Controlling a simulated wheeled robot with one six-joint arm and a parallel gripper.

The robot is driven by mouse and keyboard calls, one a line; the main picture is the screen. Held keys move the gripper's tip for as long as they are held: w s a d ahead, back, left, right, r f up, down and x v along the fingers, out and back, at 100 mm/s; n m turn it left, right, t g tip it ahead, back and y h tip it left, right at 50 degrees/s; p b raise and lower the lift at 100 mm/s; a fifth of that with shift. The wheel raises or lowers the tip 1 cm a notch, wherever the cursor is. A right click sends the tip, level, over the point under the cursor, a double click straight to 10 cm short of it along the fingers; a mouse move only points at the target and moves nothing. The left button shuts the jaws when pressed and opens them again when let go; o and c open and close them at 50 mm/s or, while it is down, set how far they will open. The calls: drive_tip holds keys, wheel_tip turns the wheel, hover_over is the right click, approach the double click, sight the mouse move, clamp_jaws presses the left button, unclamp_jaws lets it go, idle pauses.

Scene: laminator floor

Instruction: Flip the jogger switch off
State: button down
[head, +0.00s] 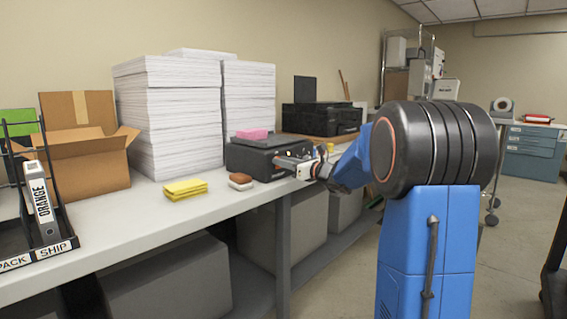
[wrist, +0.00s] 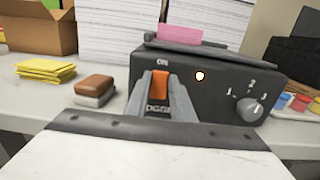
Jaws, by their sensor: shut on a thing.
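The jogger (head: 245,160) is a dark box on the bench, with a pink stack (head: 251,134) on its top. In the wrist view, the jogger's front panel (wrist: 215,105) faces me. The orange switch (wrist: 160,88) sits under the word ON. A small lamp (wrist: 200,76) glows to its right. The fingers partly cover the label below the switch.
A numbered knob (wrist: 249,109) is right of the lamp. A brown-topped block (head: 240,180) and yellow pads (head: 185,189) lie left of the jogger. Tall paper stacks (head: 168,118) stand behind, and an open carton (head: 85,160) stands farther left. The bench's front strip (head: 140,228) is clear.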

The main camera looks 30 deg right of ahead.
drive_tip(key=shift+f+t+y, duration=0.3)
drive_tip(key=shift+f+t, duration=0.1)
drive_tip(key=shift+t, duration=0.5)
drive_tip(key=shift+s+f+t+y, duration=0.1)
drive_tip(key=shift+t+y, duration=0.2)
drive_tip(key=shift+t, duration=0.5)
drive_tip(key=c, duration=1.5)
unclamp_jaws()
drive_tip(key=v, duration=1.7)
drive_tip(key=shift+s+d, duration=0.15)
drive_tip(key=shift+s, duration=0.05)
